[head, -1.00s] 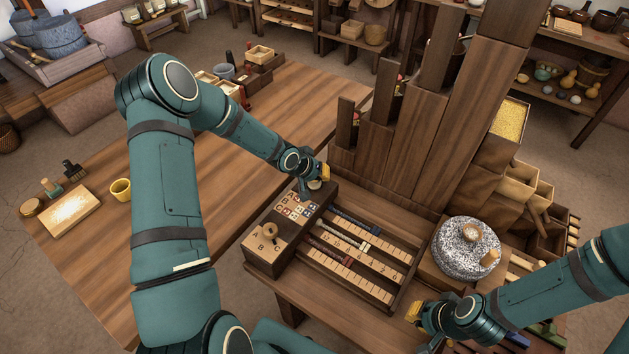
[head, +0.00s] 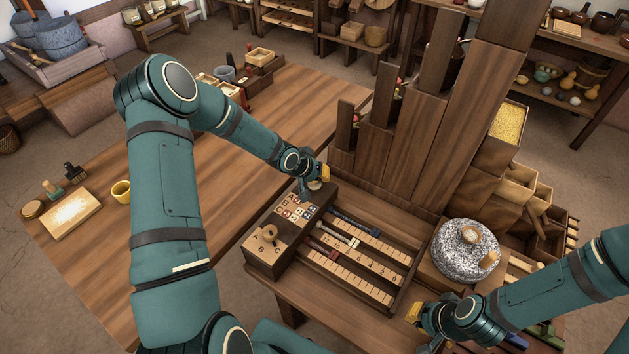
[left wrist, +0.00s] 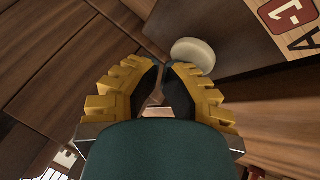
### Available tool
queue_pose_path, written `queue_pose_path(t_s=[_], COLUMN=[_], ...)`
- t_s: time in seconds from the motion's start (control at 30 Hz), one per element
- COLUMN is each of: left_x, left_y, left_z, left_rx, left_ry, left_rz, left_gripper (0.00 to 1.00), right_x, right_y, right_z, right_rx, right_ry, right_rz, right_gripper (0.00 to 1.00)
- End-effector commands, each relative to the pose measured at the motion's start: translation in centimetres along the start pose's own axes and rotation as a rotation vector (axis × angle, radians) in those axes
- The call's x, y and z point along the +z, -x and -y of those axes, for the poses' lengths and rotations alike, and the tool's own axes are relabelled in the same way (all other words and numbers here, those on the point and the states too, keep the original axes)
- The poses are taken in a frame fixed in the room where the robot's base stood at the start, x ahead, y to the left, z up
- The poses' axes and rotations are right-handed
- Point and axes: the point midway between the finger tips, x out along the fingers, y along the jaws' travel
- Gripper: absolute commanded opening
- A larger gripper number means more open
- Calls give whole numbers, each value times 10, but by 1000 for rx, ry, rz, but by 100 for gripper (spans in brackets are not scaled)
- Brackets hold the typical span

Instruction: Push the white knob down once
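The white knob (head: 315,185) is a pale round button at the far end of a dark wooden control box (head: 262,258). In the left wrist view the knob (left wrist: 193,53) stands just beyond and to the right of the fingertips. My left gripper (head: 323,173) is right over or beside the knob in the head view. In the left wrist view its yellow fingers (left wrist: 163,68) come together at the tips, with nothing seen between them. Whether they touch the knob I cannot tell. My right gripper (head: 416,312) is at the lower right; its opening is unclear.
Lettered tiles (head: 297,208) and a round wooden dial (head: 269,233) sit on the box. Slider tracks (head: 360,262) lie to its right, then a speckled quern stone (head: 467,252). Tall wooden boards (head: 400,150) rise behind. A wooden table (head: 180,210) is at left.

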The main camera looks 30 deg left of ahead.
Motion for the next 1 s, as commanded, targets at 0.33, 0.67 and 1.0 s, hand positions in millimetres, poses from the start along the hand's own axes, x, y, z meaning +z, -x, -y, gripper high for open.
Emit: queue_pose_path(t_s=[0.33, 0.67, 1.0], left_x=[-5, -8, -21], left_y=[10, 14, 39], left_z=[-5, -8, -21], left_rx=[0, 1, 1], left_ry=[-1, -2, -1], left_rz=[-1, -2, -2], left_gripper=[0, 0, 0], right_x=[-1, -1, -3], right_y=[9, 13, 35], right_z=[3, 5, 13], right_rx=[0, 0, 0], right_ry=[0, 0, 0], right_rz=[0, 0, 0], right_gripper=[0, 0, 0])
